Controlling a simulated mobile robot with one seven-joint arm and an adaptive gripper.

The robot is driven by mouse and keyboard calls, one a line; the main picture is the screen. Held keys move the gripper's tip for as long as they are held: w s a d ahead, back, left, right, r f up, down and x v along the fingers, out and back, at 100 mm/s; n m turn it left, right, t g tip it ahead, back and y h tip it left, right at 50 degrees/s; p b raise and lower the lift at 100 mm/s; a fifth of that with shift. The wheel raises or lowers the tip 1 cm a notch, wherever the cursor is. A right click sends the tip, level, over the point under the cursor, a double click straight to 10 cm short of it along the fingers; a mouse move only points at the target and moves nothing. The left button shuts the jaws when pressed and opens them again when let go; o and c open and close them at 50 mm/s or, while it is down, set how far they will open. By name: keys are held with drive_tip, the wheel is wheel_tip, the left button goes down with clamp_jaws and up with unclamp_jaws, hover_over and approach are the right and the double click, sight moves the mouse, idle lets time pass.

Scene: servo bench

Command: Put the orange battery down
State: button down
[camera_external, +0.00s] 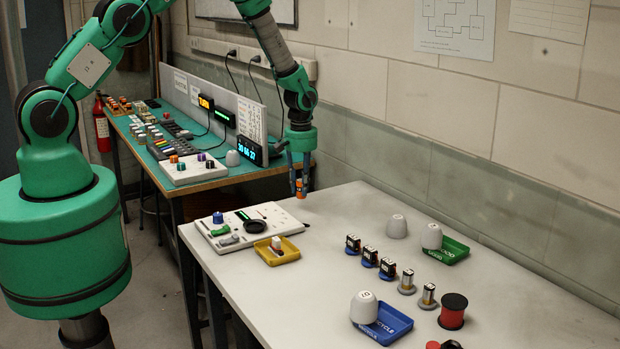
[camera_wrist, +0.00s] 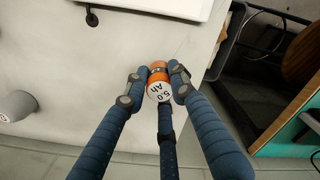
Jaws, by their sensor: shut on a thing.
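The orange battery (camera_wrist: 158,82) is a small cylinder with a white end marked "5.0 Ah" in the wrist view. My gripper (camera_wrist: 156,88) is shut on it, with fingers on both sides and one below. In the external view the orange battery (camera_external: 301,188) hangs at the fingertips of my gripper (camera_external: 300,178), near the back left corner of the white table (camera_external: 330,255). I cannot tell whether its lower end touches the table.
A white panel (camera_external: 262,211) with small parts lies left of the gripper. A yellow tray (camera_external: 290,258) is in front. A grey-white cup (camera_external: 396,227), green tray (camera_external: 455,250) and blue tray (camera_external: 395,324) stand to the right. The tabletop just right of the battery is clear.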

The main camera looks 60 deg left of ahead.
idle(0.4)
drive_tip(key=shift+f, duration=1.75)
drive_tip(key=shift+f, duration=0.15)
drive_tip(key=c, duration=1.4)
unclamp_jaws()
drive_tip(key=shift+c, duration=0.2)
drive_tip(key=shift+r, duration=0.2)
drive_tip(key=shift+r, duration=6)
